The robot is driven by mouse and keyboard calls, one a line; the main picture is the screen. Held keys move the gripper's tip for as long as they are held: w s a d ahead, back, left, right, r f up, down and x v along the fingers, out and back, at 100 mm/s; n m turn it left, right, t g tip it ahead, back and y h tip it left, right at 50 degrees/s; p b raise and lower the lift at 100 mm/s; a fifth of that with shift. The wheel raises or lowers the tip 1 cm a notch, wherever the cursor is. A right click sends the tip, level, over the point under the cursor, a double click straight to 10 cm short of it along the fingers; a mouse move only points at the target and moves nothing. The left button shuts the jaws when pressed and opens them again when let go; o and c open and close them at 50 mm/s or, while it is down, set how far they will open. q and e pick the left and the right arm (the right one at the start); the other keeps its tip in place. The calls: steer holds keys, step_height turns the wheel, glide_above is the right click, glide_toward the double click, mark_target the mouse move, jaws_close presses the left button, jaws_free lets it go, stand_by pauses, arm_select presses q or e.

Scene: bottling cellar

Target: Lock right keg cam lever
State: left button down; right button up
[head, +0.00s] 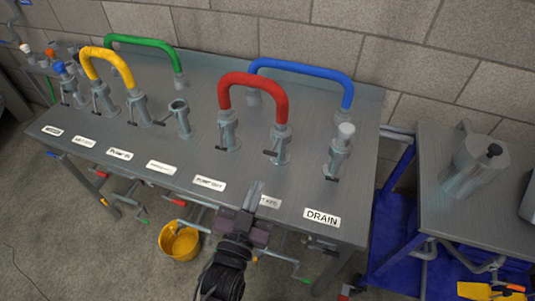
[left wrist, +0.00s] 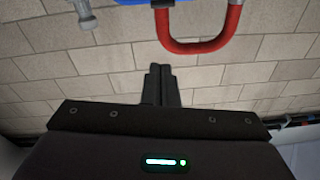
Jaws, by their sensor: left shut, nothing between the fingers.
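A grey metal bench (head: 150,137) carries a row of grey couplings with small dark cam levers. The red hose (head: 252,82) joins two couplings; a lever (head: 270,153) shows at its right one and another (head: 222,149) at its left one. The capped coupling (head: 338,155) behind the DRAIN label (head: 322,218) has a lever (head: 331,178). I cannot tell which coupling is the right keg's. My left gripper (head: 256,190) is shut and empty, over the bench's front edge, partly covering a label, apart from the levers. Its fingers (left wrist: 160,82) are together in the left wrist view.
A blue hose (head: 305,68), a yellow hose (head: 107,56) and a green hose (head: 145,39) arch over the bench. An open coupling (head: 181,118) stands mid-bench. A yellow bucket (head: 179,241) is on the floor. A side table (head: 455,210) holds a metal jug (head: 470,168).

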mark_target(275, 147)
arm_select(q)
steer(key=w+d+f+p, duration=0.1)
steer(key=w, duration=0.4)
steer(key=w+d+f+p, duration=0.1)
steer(key=w+p, duration=0.1)
steer(key=w, duration=0.4)
steer(key=shift+d+f, duration=0.25)
steer(key=shift+f, duration=0.05)
